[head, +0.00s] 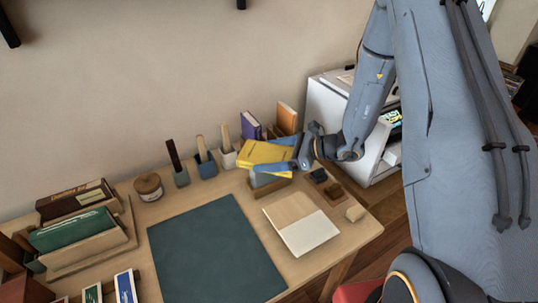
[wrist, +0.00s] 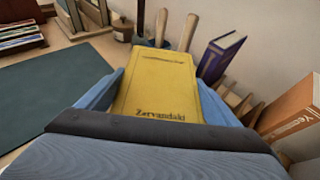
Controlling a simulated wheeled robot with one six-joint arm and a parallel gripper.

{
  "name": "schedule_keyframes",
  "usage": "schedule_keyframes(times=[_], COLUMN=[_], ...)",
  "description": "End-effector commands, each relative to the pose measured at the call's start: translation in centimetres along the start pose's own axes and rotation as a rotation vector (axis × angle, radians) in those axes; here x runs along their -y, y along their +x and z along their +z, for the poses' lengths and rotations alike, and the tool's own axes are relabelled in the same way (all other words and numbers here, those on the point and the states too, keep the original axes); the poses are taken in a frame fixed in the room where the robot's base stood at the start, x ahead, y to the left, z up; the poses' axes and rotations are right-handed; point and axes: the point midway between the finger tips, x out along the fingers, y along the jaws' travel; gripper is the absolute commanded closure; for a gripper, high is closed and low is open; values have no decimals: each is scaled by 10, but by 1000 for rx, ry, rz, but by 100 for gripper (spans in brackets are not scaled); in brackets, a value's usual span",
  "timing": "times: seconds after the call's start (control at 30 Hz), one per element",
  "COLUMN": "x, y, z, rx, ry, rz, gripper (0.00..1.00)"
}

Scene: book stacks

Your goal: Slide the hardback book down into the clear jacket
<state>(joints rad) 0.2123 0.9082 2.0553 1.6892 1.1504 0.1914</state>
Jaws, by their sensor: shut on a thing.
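A yellow hardback book (head: 262,153) is held tilted above the back right part of the table. My gripper (head: 277,167) is shut on it. In the wrist view the book (wrist: 157,82), marked "Zervandaki", sits between the two blue fingers of my gripper (wrist: 160,98). Just below the book in the head view is a pale grey, see-through-looking piece (head: 262,180) in a wooden holder (head: 270,188); it may be the clear jacket. The book and finger cover its top, so I cannot tell whether the book is inside its mouth or above it.
A purple book (head: 250,126) and an orange book (head: 287,118) stand behind. Several handled tools (head: 205,160) stand in blocks to the left. A dark green mat (head: 215,250) and a pale board (head: 300,224) lie in front. Small blocks (head: 325,183) sit at right.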

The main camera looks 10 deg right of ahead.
Motion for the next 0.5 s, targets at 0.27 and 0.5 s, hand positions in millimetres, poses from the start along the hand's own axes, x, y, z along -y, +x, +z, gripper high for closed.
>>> schedule_keyframes(times=[0.27, 0.5], x=[0, 0], y=[3, 4], z=[-8, -10], rx=[1, 0], ry=[0, 0], rz=[0, 0], gripper=[56, 9])
